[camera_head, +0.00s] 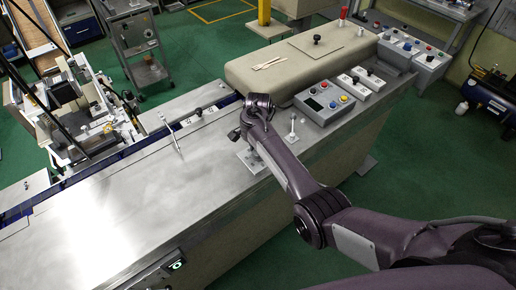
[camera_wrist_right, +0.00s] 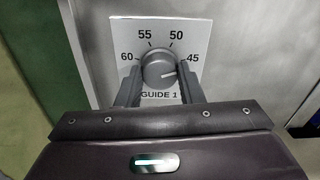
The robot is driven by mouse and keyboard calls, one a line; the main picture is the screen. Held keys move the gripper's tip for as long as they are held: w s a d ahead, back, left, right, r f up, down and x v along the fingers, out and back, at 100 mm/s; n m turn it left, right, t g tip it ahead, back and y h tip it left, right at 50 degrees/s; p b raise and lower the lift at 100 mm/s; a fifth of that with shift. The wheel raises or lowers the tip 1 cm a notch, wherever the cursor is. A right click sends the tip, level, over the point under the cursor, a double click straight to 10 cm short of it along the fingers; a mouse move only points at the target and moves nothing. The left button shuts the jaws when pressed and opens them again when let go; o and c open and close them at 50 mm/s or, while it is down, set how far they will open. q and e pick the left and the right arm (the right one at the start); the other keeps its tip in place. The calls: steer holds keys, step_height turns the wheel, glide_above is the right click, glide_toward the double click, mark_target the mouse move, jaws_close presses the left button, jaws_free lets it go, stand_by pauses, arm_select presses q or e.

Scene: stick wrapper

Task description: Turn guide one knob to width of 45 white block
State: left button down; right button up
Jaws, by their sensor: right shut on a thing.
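The guide one knob (camera_wrist_right: 159,66) is a round grey dial on a white plate (camera_wrist_right: 123,28) marked GUIDE 1, with the numbers 60, 55, 50 and 45 around it. The knob's light pointer line faces right, toward the side of the 45 mark; its exact alignment is hard to tell. My right gripper (camera_wrist_right: 160,88) is shut on the knob, with one finger at each side. In the head view my right gripper (camera_head: 240,133) is low over the metal machine top, and the knob is hidden there. My left gripper is not in view.
The metal machine top (camera_head: 110,190) is mostly clear to the left. A lever on a small base (camera_head: 293,130) and a grey control box (camera_head: 325,101) with coloured buttons stand right of my gripper. A beige padded block (camera_head: 300,62) lies behind.

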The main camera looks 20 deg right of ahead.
steer(key=shift+w+r+m, duration=0.1)
steer(key=shift+m, duration=0.3)
steer(key=o, duration=1)
steer(key=shift+c, duration=0.2)
steer(key=shift+d+r, duration=0.1)
steer(key=shift+r, duration=0.25)
step_height(320, 180, up, 7)
steer(key=shift+b, duration=0.75)
